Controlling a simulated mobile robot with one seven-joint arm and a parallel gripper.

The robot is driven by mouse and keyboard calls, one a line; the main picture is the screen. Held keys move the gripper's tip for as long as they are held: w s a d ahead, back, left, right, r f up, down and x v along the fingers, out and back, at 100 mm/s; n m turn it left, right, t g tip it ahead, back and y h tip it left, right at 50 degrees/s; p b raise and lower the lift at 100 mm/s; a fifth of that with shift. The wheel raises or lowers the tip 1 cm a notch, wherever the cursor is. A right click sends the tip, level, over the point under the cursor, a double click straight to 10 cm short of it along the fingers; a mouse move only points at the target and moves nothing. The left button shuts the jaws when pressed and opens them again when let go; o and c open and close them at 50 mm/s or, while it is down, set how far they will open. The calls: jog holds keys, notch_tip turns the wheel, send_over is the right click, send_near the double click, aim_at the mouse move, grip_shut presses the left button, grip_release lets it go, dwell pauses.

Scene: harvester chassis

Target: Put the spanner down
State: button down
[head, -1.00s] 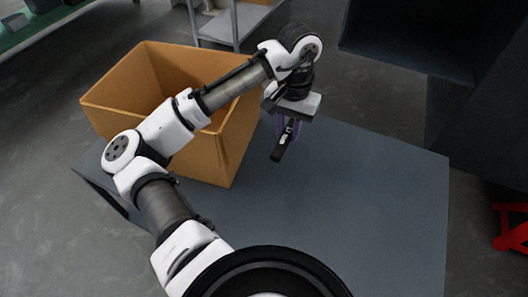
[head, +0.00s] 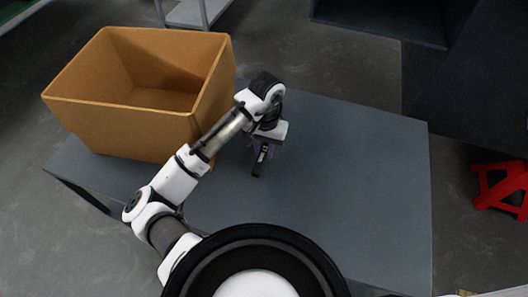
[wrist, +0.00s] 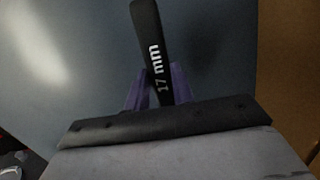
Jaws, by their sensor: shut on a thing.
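The spanner (head: 258,165) is a black tool held in my gripper (head: 265,150), above or at the grey-blue table top (head: 350,180). In the wrist view the spanner (wrist: 147,35) shows a black handle marked "17 mm". My gripper's purple fingers (wrist: 158,88) are shut on it, one on each side. I cannot tell whether the spanner touches the table.
An open, empty-looking orange box (head: 150,125) stands on the left of the table, close to my arm; its wall also shows at the right of the wrist view (wrist: 290,70). The table's right half is clear. A red stand (head: 500,187) is on the floor at right.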

jog(key=shift+f, duration=0.9)
jog(key=shift+f, duration=0.15)
jog(key=c, duration=1.2)
grip_release()
jog(key=r, duration=0.4)
jog(key=r+p, duration=0.1)
jog(key=r, duration=0.3)
jog(key=w+r, duration=0.1)
jog(key=r, duration=0.3)
jog(key=shift+d+r+p, duration=0.15)
jog(key=shift+d+p, duration=0.1)
jog(key=shift+p, duration=0.15)
